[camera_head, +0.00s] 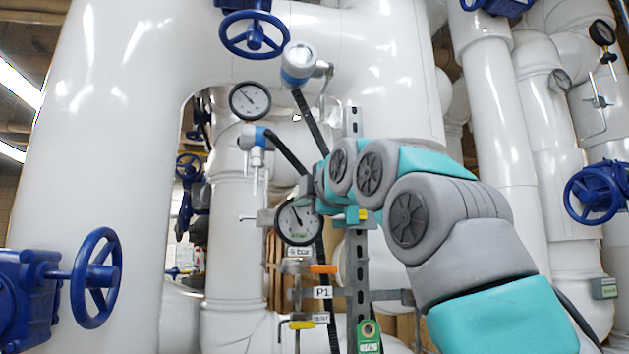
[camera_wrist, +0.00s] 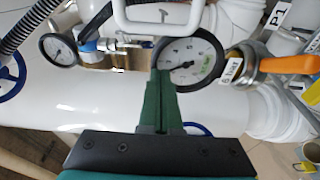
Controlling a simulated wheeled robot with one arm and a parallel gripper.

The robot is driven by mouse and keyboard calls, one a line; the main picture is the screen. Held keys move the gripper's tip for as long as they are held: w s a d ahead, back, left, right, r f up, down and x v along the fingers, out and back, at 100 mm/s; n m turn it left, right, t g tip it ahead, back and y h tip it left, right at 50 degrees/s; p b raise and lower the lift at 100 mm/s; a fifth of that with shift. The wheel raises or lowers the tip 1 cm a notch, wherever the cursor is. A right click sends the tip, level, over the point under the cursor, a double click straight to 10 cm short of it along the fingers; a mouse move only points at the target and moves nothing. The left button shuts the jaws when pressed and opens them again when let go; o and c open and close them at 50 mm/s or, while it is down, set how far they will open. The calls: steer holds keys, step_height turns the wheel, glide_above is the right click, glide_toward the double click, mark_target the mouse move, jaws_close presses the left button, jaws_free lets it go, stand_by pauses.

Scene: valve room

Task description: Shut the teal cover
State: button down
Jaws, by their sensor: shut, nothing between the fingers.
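I cannot make out a teal cover in either view; the teal parts in the head view belong to my arm. My gripper (camera_wrist: 160,78) shows in the wrist view with its green fingers shut together and empty. Its tips overlap the left edge of a round white-faced gauge (camera_wrist: 190,62), and I cannot tell whether they touch it. In the head view my arm reaches up and left to a lower gauge (camera_head: 297,222), and its wrist hides what lies behind. The fingers are not clear in that view.
A white bar handle (camera_wrist: 160,27) crosses the top of the wrist view. An orange-handled valve (camera_wrist: 285,64) is right of the gauge. In the head view, another gauge (camera_head: 250,100), a blue handwheel (camera_head: 97,278) and thick white pipes (camera_head: 110,120) surround the arm.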

steer(key=shift+w+d+b, duration=0.2)
steer(key=shift+d+b, duration=0.05)
steer(key=shift+d, duration=0.75)
steer(key=shift+w+d+b, duration=0.15)
steer(key=shift+d+b, duration=0.05)
steer(key=shift+d, duration=0.75)
steer(key=shift+a+r+y, duration=0.1)
steer(key=shift+y, duration=0.2)
